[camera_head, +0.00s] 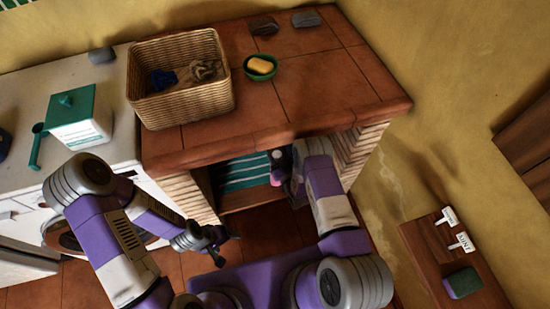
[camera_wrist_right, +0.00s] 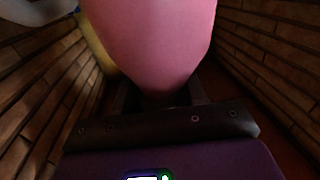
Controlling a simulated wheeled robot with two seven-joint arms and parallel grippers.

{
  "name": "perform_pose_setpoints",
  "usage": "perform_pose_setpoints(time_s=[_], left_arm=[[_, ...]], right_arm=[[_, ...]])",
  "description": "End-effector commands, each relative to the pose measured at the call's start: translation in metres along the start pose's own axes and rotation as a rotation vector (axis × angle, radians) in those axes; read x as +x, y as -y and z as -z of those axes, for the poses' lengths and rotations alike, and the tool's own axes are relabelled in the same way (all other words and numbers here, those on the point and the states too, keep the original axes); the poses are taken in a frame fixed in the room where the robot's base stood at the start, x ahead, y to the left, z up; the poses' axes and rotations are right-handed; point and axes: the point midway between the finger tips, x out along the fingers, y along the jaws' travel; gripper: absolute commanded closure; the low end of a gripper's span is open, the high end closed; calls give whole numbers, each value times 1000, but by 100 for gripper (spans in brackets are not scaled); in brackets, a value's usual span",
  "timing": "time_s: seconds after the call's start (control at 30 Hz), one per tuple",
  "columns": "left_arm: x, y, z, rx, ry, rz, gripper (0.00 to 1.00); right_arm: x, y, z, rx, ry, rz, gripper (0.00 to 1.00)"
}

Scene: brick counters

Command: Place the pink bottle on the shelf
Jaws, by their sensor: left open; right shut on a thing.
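The pink bottle (camera_wrist_right: 150,40) fills the upper middle of the right wrist view, between the fingers of my right gripper (camera_wrist_right: 160,97). My right gripper is shut on it. In the head view, my right arm reaches into the brick-sided opening under the tiled counter and hides most of the bottle. The shelf (camera_head: 245,197) is a wooden board low in that opening; whether the bottle touches it cannot be told. My left gripper (camera_head: 220,247) is open and empty, in front of the counter and to the left of the opening.
A striped teal cloth (camera_head: 243,172) is in the opening, left of my right arm. Brick walls (camera_wrist_right: 45,85) flank the bottle closely. A wicker basket (camera_head: 180,110) and a green bowl with yellow soap (camera_head: 260,68) stand on the counter. A wooden stand (camera_head: 440,262) is at right.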

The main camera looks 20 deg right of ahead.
Motion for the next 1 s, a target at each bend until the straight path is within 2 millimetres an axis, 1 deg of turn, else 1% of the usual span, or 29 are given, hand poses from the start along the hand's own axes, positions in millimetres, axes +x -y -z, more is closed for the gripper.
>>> perform_pose_setpoints(time_s=[0.03,0.1,0.17,0.47,0.97,1.0], left_arm=[[6,2,0,0,0,0,16],[11,4,0,0,0,0,16],[13,5,1,0,0,0,16],[11,4,1,0,0,0,16],[12,4,1,0,0,0,16],[12,4,1,0,0,0,16]], right_arm=[[1,0,-10,0,-4,0,100],[0,0,-20,0,-3,0,100],[1,0,-25,0,-5,0,100],[1,0,-25,0,-4,0,100],[-1,0,-40,0,7,-1,100],[-3,0,-43,0,14,-1,55]])
